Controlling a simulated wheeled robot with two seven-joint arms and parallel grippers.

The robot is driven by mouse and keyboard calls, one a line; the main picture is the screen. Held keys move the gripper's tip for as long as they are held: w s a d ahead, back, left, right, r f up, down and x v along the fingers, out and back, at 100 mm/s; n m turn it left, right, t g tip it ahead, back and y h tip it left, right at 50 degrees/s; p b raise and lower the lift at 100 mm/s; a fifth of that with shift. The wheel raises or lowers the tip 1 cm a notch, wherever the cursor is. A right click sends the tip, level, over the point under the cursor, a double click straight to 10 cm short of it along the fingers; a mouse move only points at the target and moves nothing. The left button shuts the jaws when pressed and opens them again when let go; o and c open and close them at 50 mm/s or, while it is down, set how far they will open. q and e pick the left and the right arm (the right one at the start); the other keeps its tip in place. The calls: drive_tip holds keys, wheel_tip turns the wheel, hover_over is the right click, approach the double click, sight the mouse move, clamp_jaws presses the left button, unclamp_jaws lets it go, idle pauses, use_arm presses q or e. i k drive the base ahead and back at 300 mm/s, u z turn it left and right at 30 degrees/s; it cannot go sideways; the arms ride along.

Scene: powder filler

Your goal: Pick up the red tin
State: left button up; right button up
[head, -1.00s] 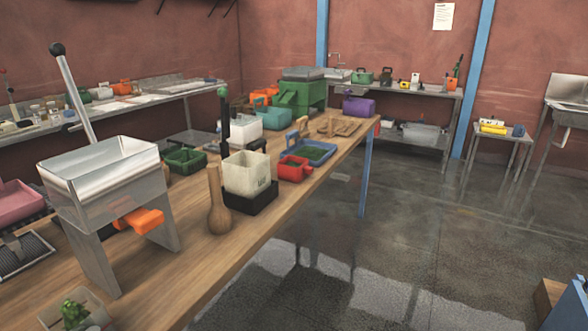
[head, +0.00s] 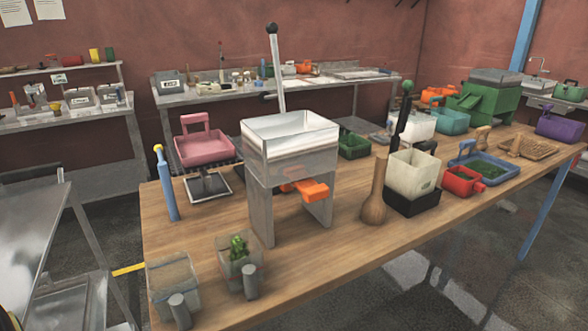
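A small red container (head: 462,181) with a short stub on its right side sits on the long wooden table, in front of a blue tray and right of a cream box. A red tin-like thing (head: 71,61) also stands on the top shelf against the back left wall, near a yellow one (head: 94,55) and a green one (head: 110,53). It is small in view, and I cannot tell which of the two red things is the red tin. Neither of my grippers shows in the head view.
The wooden table (head: 330,262) holds a metal hopper (head: 290,145) with a lever, a wooden pestle-like piece (head: 375,200), a cream box (head: 413,172) and a pink pan (head: 204,150). A metal bench (head: 28,225) stands at left. Dark floor is open at lower right.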

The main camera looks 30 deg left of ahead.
sight(463, 182)
drive_tip(key=z, duration=0.2)
drive_tip(key=i, duration=0.3)
drive_tip(key=z, duration=0.85)
drive_tip(key=i, duration=1.3)
drive_tip(key=u, duration=0.05)
